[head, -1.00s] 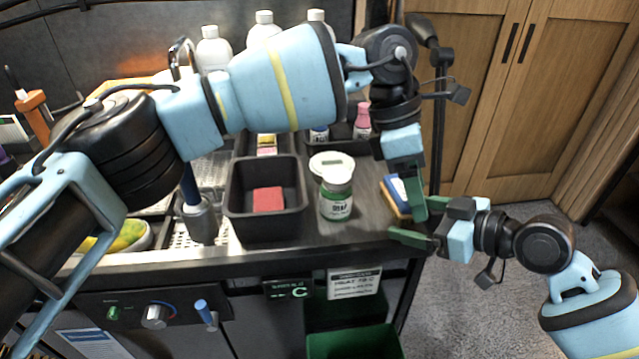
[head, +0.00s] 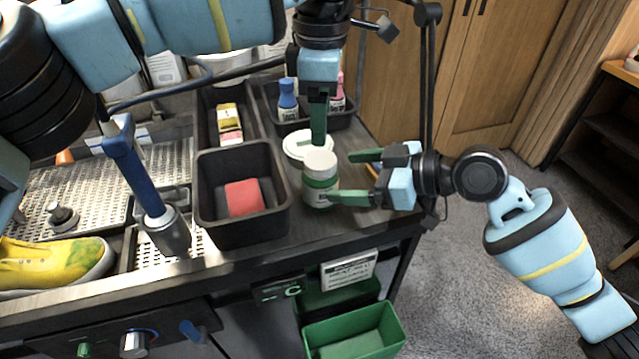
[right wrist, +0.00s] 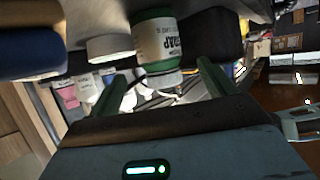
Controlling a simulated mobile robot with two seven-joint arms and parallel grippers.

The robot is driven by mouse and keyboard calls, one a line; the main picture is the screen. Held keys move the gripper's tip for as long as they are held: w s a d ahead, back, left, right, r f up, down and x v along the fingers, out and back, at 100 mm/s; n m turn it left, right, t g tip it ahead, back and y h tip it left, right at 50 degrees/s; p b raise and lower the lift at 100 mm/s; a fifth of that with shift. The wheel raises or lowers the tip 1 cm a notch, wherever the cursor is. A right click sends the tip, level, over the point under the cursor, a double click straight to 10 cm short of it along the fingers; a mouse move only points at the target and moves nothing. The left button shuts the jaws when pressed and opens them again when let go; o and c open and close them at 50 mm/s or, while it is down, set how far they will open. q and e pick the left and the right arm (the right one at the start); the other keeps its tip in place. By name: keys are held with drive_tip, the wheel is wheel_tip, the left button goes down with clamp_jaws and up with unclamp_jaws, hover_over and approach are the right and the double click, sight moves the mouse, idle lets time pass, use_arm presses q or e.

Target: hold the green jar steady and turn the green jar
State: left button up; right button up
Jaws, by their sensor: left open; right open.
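The green jar (head: 319,194) stands upright on the counter, with a white lid, a green band and a dark-lettered label. It also shows, picture-inverted, in the right wrist view (right wrist: 158,42). My right gripper (head: 343,177) is open and comes in from the right at jar height. Its lower finger reaches the jar's side in the head view; I cannot tell whether it touches. In the right wrist view its fingers (right wrist: 168,76) are apart with the jar beyond and between them. My left gripper (head: 318,140) is open, pointing down above the jar; its fingers overlap in this view.
A black bin (head: 213,217) with a red sponge (head: 243,197) stands left of the jar. A white round lid or dish (head: 300,141) lies just behind it. Small bottles (head: 287,100) stand in a rear tray. A green bin (head: 397,325) is below the counter edge.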

sight(335, 176)
use_arm(q)
drive_tip(key=shift+w+a, duration=0.1)
use_arm(e)
drive_tip(key=x, duration=0.6)
drive_tip(key=shift+w+a+f, duration=0.1)
drive_tip(key=shift+a+f, duration=0.05)
drive_tip(key=shift+a, duration=0.2)
drive_tip(key=c, duration=1.4)
use_arm(q)
drive_tip(key=shift+c, duration=1)
use_arm(e)
clamp_jaws()
use_arm(q)
drive_tip(key=m, duration=0.4)
drive_tip(key=shift+m, duration=0.4)
drive_tip(key=m, duration=0.4)
drive_tip(key=shift+f, duration=4.05)
